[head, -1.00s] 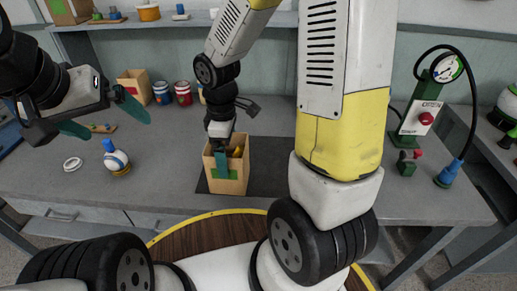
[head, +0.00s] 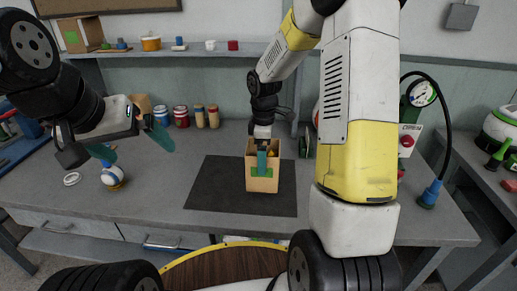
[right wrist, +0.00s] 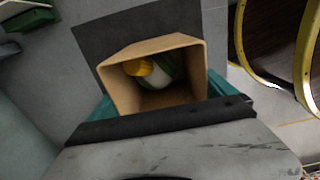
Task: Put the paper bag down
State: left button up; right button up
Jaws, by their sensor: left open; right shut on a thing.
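A tan paper bag (head: 263,184) with a green patch is upright over the dark mat (head: 215,185) on the bench. I cannot tell whether its bottom touches the mat. My right gripper (head: 262,161) is shut on the bag's rim. In the right wrist view the open bag (right wrist: 188,41) holds a white ball (right wrist: 158,77) with a green band and a yellow part. The mat (right wrist: 98,38) lies beneath it. My left gripper (head: 133,146) is open and empty above the bench's left side, near a white and blue ball (head: 113,178).
Red, white and blue jars (head: 181,117) and tan bottles (head: 206,117) stand at the back. A white ring (head: 71,179) lies at left. The mat is bare left of the bag.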

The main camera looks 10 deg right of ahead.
jog(key=w, duration=0.1)
jog(key=w+d, duration=0.2)
jog(key=shift+w+d+f, duration=0.1)
jog(key=shift+w+f, duration=0.15)
jog(key=shift+w, duration=0.05)
notch_tip(320, 180, down, 4)
jog(key=shift+r, duration=0.25)
jog(key=o, duration=1.4)
jog(key=shift+s, duration=0.1)
jog(key=shift+r, duration=0.1)
notch_tip(320, 180, up, 12)
jog(key=s+a+r+m+t, duration=0.1)
jog(key=s+r+m+t, duration=0.2)
jog(key=s+r+m, duration=0.65)
jog(key=shift+s+a+r+m+t+y, duration=0.3)
jog(key=shift+s+r+m+t, duration=0.4)
jog(key=shift+s, duration=1.8)
jog(key=shift+s+a+r+m+t+y, duration=0.2)
jog(key=shift+s+r+m+t+y, duration=0.45)
jog(key=shift+s, duration=1.8)
jog(key=shift+s+a+r+m+t+y, duration=0.2)
jog(key=shift+s+r+m, duration=0.55)
jog(key=shift+s, duration=1.75)
